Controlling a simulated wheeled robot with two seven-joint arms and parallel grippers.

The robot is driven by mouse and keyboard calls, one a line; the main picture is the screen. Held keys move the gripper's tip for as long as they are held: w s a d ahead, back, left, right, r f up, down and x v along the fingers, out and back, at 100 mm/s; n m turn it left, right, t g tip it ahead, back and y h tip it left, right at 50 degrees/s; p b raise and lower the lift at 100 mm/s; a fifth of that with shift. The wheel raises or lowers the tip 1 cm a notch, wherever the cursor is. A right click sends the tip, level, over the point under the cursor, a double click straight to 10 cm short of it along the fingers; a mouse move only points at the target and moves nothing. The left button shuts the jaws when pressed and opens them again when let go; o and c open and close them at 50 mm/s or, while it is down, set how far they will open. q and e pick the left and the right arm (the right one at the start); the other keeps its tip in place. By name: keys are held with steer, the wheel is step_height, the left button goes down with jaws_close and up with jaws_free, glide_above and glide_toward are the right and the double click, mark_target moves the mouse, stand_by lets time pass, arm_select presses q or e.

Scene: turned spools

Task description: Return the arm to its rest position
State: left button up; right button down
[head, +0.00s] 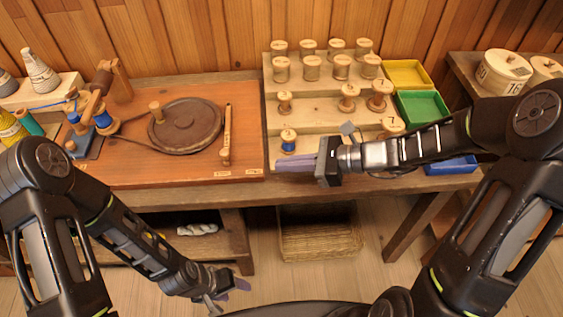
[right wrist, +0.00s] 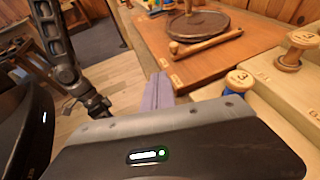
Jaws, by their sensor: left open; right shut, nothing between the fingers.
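My right gripper (head: 297,163) reaches in from the right, above the front edge of the bench, with its fingers pointing left. Its fingers are shut with nothing between them; they also show in the right wrist view (right wrist: 158,92). A spool with blue thread (head: 288,141) stands on the lowest step just behind the fingers, apart as far as I can tell; it also shows in the right wrist view (right wrist: 238,82). My left gripper (head: 225,292) hangs low over the floor in front of the bench, open and empty.
A stepped wooden rack (head: 315,95) holds several spools. A yellow tray (head: 407,74), a green tray (head: 422,106) and a blue tray (head: 452,167) lie to its right. A winder with a dark disc (head: 185,125) stands left. A wicker basket (head: 318,240) sits below.

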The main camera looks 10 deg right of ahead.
steer(key=shift+f, duration=0.1)
stand_by(0.3)
steer(key=s+a+f+n+g+h, duration=0.1)
steer(key=s+f+n+h, duration=0.2)
steer(key=s+f+n, duration=0.3)
steer(key=s+a+f+n+g+h, duration=0.1)
steer(key=s+f+n, duration=0.5)
steer(key=f, duration=0.6)
steer(key=s+a+f+n+g+h, duration=0.1)
steer(key=s+f+n+g+h, duration=0.1)
steer(key=s+f+n+h, duration=0.2)
step_height(320, 180, down, 6)
steer(key=s+n, duration=0.2)
steer(key=n, duration=0.2)
steer(key=shift+s+a+n+h, duration=0.2)
steer(key=shift+a+n+h, duration=0.05)
steer(key=shift+n+h, duration=0.05)
